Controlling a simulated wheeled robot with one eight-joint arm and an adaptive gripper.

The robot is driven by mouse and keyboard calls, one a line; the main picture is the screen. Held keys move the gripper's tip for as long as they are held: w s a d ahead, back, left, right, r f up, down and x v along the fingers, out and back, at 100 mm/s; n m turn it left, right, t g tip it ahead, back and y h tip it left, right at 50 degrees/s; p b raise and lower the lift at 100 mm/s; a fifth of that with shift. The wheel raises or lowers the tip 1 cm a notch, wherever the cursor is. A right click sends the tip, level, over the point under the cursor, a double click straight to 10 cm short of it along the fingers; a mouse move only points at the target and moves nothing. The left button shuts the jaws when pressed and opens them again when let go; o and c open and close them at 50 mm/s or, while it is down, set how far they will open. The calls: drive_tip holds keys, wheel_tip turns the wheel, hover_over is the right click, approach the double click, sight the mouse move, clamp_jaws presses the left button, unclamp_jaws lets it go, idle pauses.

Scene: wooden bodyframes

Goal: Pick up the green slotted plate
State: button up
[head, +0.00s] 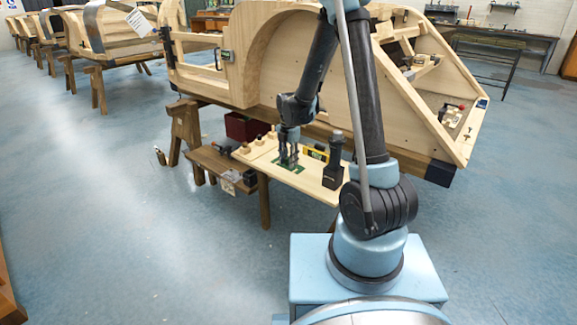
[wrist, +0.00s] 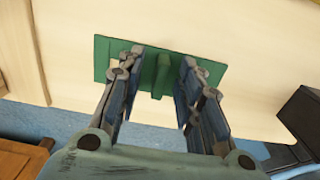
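The green slotted plate (wrist: 106,60) lies flat on a pale wooden board, and a narrow green upright piece (wrist: 160,78) shows at its middle. In the head view the plate (head: 295,169) is small and partly hidden behind my fingers. My gripper (wrist: 160,64) is open, pointing down over the plate. Its two fingers are on either side of the upright piece, with a visible gap on both sides. In the head view my gripper (head: 289,164) is right at the plate. I cannot tell whether the fingertips touch it.
The pale board (head: 322,190) also carries a black tool (head: 334,163), a yellow level (head: 316,153) and small wooden blocks (head: 259,140). A dark brown bench (head: 205,158) adjoins at left. The wooden car body (head: 222,82) stands close behind and above. Open floor lies in front.

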clamp_jaws()
drive_tip(key=shift+r, duration=0.1)
wheel_tip(320, 180, up, 15)
idle(1.6)
